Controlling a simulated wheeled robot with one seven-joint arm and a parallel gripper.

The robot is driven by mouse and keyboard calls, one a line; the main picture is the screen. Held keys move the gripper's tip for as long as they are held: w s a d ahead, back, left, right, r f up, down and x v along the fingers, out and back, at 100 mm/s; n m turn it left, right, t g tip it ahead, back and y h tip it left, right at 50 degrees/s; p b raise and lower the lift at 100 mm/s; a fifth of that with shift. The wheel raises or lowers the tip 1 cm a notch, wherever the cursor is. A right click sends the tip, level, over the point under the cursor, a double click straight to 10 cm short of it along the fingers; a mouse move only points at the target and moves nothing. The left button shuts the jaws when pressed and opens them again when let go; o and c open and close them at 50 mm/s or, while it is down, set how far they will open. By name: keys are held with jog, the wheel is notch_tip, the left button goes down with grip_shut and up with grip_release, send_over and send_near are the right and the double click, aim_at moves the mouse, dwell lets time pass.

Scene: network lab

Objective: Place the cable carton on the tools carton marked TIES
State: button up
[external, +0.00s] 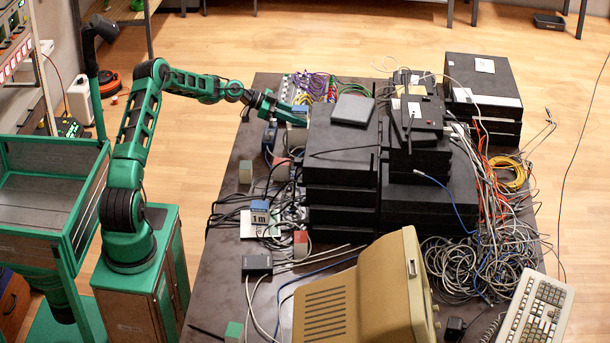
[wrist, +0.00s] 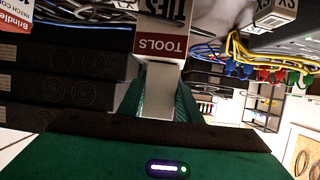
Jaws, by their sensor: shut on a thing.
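The tools carton (wrist: 162,40), with a dark red TOOLS band and the word TIES, appears upside down just beyond the held carton. Whether the two touch I cannot tell. I cannot pick out the TIES carton for sure in the external view.
Black equipment boxes (external: 340,172) stand close to the right of my gripper. Loose cables (external: 470,265) cover much of the table. Another blue carton marked 1 m (external: 259,212) and red-topped cartons (external: 281,168) stand nearer. A beige monitor (external: 355,300) is at the front.

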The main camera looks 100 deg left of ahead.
jog(key=shift+f, duration=0.1)
jog(key=o, duration=1.1)
jog(key=shift+s+r, duration=0.25)
jog(key=v, duration=1.1)
jog(key=shift+s, duration=0.3)
